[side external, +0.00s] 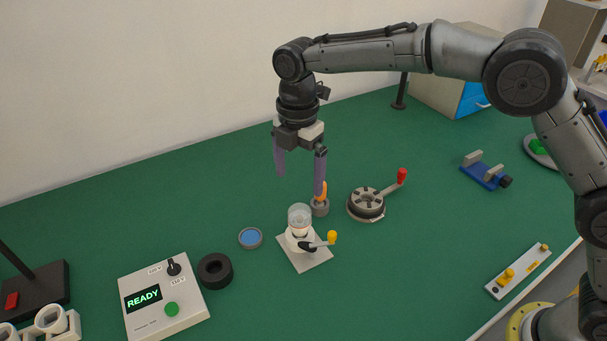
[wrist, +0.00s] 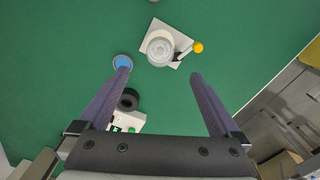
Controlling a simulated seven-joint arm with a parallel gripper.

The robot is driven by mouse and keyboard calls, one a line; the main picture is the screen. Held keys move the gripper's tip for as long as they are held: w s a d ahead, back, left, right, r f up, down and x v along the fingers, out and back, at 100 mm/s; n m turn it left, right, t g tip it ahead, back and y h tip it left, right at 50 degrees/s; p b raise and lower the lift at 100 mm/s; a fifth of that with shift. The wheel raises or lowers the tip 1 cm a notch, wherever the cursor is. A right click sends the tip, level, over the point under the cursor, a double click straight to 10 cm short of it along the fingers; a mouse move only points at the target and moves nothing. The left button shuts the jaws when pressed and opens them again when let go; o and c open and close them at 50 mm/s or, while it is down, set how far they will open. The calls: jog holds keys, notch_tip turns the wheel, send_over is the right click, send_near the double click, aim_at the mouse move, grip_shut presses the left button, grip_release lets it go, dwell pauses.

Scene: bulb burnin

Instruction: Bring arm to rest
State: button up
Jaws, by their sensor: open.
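My gripper (side external: 299,172) hangs from the arm above the middle of the green table. Its two long purple-grey fingers point down and stand wide apart with nothing between them. In the wrist view my gripper (wrist: 158,82) is also open and empty. Below it, a clear glass bulb (side external: 299,216) sits upright in a white socket on a square plate (side external: 313,260) with a yellow-knobbed lever (side external: 331,238). The bulb also shows in the wrist view (wrist: 160,47), beyond the fingertips. The fingers appear apart from it.
A control box (side external: 165,297) reads READY, beside a black ring (side external: 215,271) and a blue disc (side external: 250,238). A small grey holder with an orange top (side external: 320,206) and a round fixture with a red-knobbed handle (side external: 367,204) stand near the bulb. A blue vise (side external: 485,172) is farther right.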

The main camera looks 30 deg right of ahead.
jog(key=s+d+r+m+t, duration=0.2)
jog(key=d+r, duration=0.6)
jog(key=r, duration=0.4)
jog(key=s+d+r+m+t, duration=0.2)
jog(key=s+d+r+m, duration=0.4)
jog(key=s+d, duration=0.45)
jog(key=s+d+f+m+t, duration=0.1)
jog(key=s+d+m, duration=0.15)
jog(key=s, duration=0.45)
jog(key=s+d+f+m+t, duration=0.1)
jog(key=s+d+m, duration=0.1)
jog(key=s+m, duration=0.3)
jog(key=s+f+m, duration=0.6)
jog(key=f+m, duration=0.1)
jog(key=f, duration=0.1)
jog(key=shift+s+d+f, duration=0.15)
jog(key=shift+s+d, duration=0.15)
